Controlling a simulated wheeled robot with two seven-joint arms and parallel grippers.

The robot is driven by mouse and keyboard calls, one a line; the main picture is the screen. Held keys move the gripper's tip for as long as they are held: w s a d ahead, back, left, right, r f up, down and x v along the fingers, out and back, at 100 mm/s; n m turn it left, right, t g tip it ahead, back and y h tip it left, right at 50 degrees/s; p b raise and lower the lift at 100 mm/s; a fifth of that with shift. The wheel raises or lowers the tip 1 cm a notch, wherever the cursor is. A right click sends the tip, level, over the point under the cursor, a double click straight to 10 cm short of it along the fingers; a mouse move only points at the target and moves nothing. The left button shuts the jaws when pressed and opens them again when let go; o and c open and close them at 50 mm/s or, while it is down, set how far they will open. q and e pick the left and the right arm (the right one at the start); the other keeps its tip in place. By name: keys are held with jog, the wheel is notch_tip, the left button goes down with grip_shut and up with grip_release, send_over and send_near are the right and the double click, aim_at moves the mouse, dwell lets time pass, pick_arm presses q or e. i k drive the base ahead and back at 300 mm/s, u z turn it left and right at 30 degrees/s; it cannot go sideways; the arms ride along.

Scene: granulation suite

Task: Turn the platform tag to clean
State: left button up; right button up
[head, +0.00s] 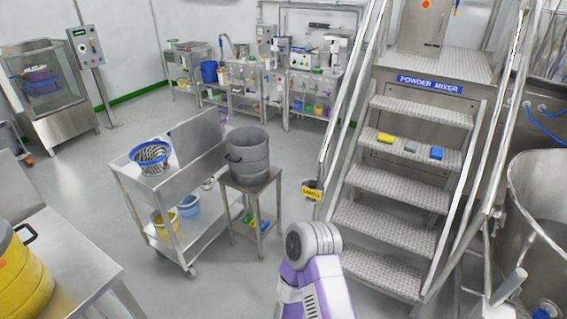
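A small tag (312,192) hangs at the lower left handrail of the platform stairs. Its lower part is yellow with dark lettering too small to read surely, and a dark part sits above it. The platform stairs (393,183) are metal and rise to a platform with a blue "POWDER MIXER" sign (430,85). A purple and white link of one of my arms shows at the bottom centre, below the tag and apart from it in the picture. Neither of my grippers is in view.
Yellow (385,138), grey (411,146) and blue (437,153) items lie on a stair step. A grey bucket (248,158) stands on a small stand left of the tag, beside a steel trolley (150,200). A large steel vessel (540,200) is at right.

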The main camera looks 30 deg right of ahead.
aim_at(309, 190)
jog(key=i, duration=1.45)
jog(key=z, duration=1.9)
